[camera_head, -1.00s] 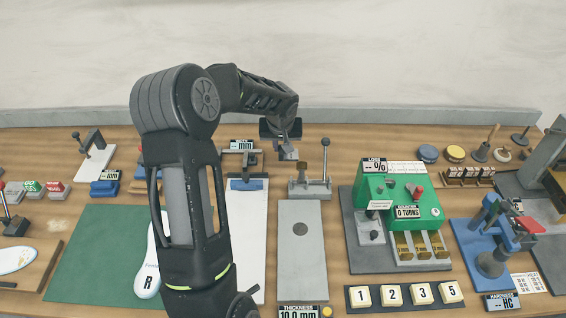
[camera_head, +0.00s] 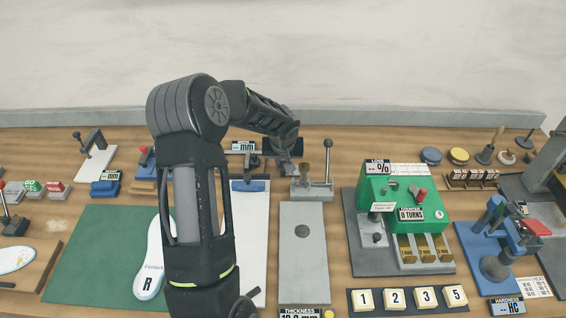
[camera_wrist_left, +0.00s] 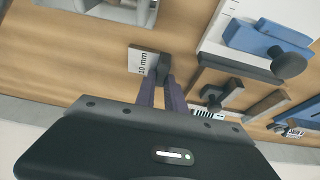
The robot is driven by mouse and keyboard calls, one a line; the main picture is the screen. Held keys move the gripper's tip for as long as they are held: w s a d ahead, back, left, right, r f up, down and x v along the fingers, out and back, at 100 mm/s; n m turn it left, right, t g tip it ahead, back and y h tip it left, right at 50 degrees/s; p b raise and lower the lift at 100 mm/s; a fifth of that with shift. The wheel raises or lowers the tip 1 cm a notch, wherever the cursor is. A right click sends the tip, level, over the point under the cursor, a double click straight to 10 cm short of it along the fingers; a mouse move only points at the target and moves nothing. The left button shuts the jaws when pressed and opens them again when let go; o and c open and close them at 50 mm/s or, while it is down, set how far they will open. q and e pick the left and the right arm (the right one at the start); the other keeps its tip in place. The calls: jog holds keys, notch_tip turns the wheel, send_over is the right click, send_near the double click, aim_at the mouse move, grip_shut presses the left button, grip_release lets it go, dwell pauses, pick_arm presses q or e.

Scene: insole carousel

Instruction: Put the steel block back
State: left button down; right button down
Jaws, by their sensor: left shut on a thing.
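The steel block (camera_wrist_left: 142,60), a small grey block marked "10 mm", is between the fingertips of my left gripper (camera_wrist_left: 160,75) in the left wrist view. The gripper is shut on it above the wooden table. In the head view my left gripper (camera_head: 284,166) is just left of the thickness gauge (camera_head: 311,188) with its upright lever, near the back of the table. The block is small and hard to make out there. My right gripper is not in view.
A grey plate (camera_head: 303,265) lies in front of the gauge, and a white board with a blue clamp (camera_head: 249,185) stands to its left. The green tester (camera_head: 402,205) is to the right. Bare wood shows around the block in the wrist view.

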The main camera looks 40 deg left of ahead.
pick_arm(q)
jog(key=shift+f, duration=0.1)
jog(key=c, duration=1.4)
grip_release()
jog(key=shift+r, duration=0.4)
jog(key=p+v, duration=0.1)
jog(key=v, duration=1)
jog(key=shift+s+d+r, duration=0.15)
jog(key=shift+d+r, duration=0.05)
